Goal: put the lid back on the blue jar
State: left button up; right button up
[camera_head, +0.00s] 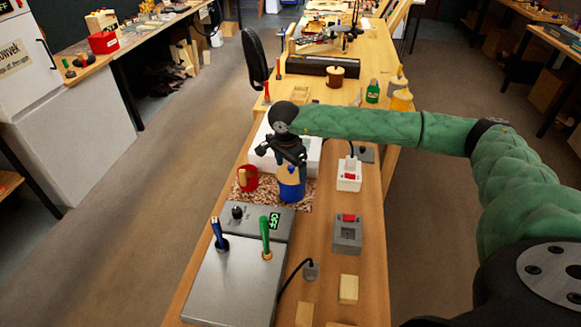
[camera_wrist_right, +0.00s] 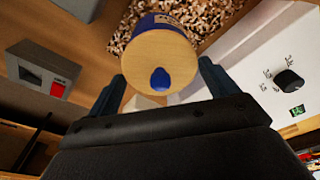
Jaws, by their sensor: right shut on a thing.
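The blue jar (camera_head: 291,190) stands upright on a speckled brown mat (camera_head: 304,196) on the bench. Its round tan lid (camera_wrist_right: 152,58), with a blue knob, shows in the wrist view, with the blue jar wall (camera_wrist_right: 192,24) directly behind it. My right gripper (camera_head: 289,166) reaches down over the jar. In the wrist view its fingers (camera_wrist_right: 160,76) are on either side of the lid and shut on it. The lid lines up with the jar's top, but I cannot tell whether it is fully seated. My left gripper is not in view.
A red mug (camera_head: 248,179) stands close left of the jar. A white box (camera_head: 266,157) is behind it. A grey control box (camera_head: 232,285) with blue and green levers is in front. A white socket box (camera_head: 348,181) and a grey switch box (camera_head: 347,235) are to the right.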

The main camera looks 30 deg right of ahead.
jog(key=shift+b, duration=0.45)
dwell(0.3)
jog(key=o, duration=0.8)
jog(key=shift+r+p, duration=0.6)
jog(key=shift+r, duration=2.9)
jog(key=shift+c, duration=0.4)
grip_shut()
